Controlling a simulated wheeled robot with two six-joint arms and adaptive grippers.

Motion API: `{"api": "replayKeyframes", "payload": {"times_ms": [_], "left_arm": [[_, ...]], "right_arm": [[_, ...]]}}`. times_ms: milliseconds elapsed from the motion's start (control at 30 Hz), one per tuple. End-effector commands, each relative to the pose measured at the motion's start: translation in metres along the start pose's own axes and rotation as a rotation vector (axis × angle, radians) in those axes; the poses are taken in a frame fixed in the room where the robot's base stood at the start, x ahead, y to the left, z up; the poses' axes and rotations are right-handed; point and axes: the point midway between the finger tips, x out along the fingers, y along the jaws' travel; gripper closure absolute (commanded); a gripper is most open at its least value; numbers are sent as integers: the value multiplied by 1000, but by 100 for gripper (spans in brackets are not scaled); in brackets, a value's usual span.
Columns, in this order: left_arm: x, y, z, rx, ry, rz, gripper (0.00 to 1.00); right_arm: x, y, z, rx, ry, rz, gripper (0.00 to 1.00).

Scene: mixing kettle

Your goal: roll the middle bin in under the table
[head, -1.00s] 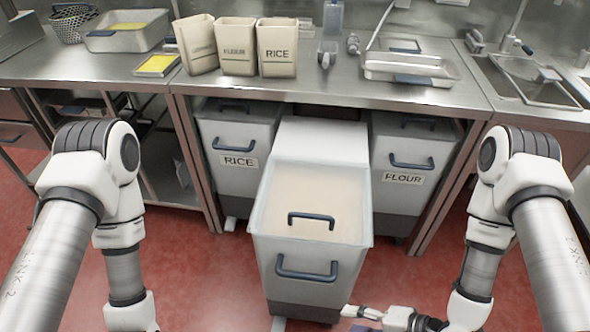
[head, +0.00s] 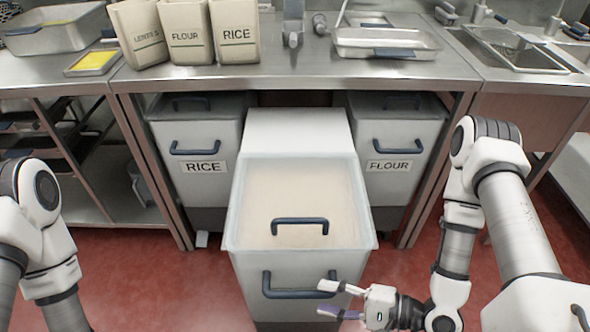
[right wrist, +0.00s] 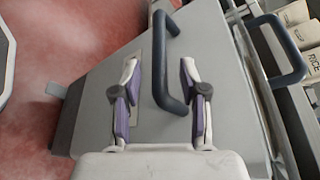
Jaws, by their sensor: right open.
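The middle bin (head: 300,205) stands rolled out in front of the table (head: 300,82), between the rice bin and the flour bin. It has a clear lid with a dark blue handle (head: 300,222) and a dark blue front handle (head: 281,291). My right gripper (head: 330,300) is open at the right of the front handle. In the right wrist view the open fingers (right wrist: 160,95) are on either side of the front handle (right wrist: 163,65), apart from it as far as I can see. My left arm shows at the left; its gripper is out of view.
The rice bin (head: 200,140) and flour bin (head: 395,150) stand under the table on either side of the middle bin. Table legs flank them. Containers (head: 185,30) and a steel tray (head: 385,42) sit on top. Red floor (head: 150,275) is clear at both sides.

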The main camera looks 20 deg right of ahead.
Motion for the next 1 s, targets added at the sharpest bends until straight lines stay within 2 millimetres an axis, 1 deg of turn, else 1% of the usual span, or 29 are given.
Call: {"api": "replayKeyframes", "payload": {"times_ms": [33,200,333,367,400,667,833,867,900,967,1000], "left_arm": [[12,0,0,0,0,0,19],[30,0,0,0,0,0,19],[40,0,0,0,0,0,19],[34,0,0,0,-1,0,19],[34,0,0,0,0,0,19],[39,0,0,0,0,0,19],[38,0,0,0,0,0,19],[38,0,0,0,0,0,19],[38,0,0,0,0,0,19],[38,0,0,0,0,0,19],[38,0,0,0,0,0,19]], "right_arm": [[8,5,-2,-2,-6,1,57],[28,5,-2,-4,-4,2,57],[44,4,-2,-3,-5,3,57],[41,0,0,1,0,0,57],[41,0,0,2,1,0,57],[49,1,0,1,-1,2,57],[49,0,1,1,0,1,57],[49,0,1,1,0,1,60],[49,0,1,1,0,1,74],[49,0,1,1,0,1,96],[49,0,0,1,0,1,100]]}}
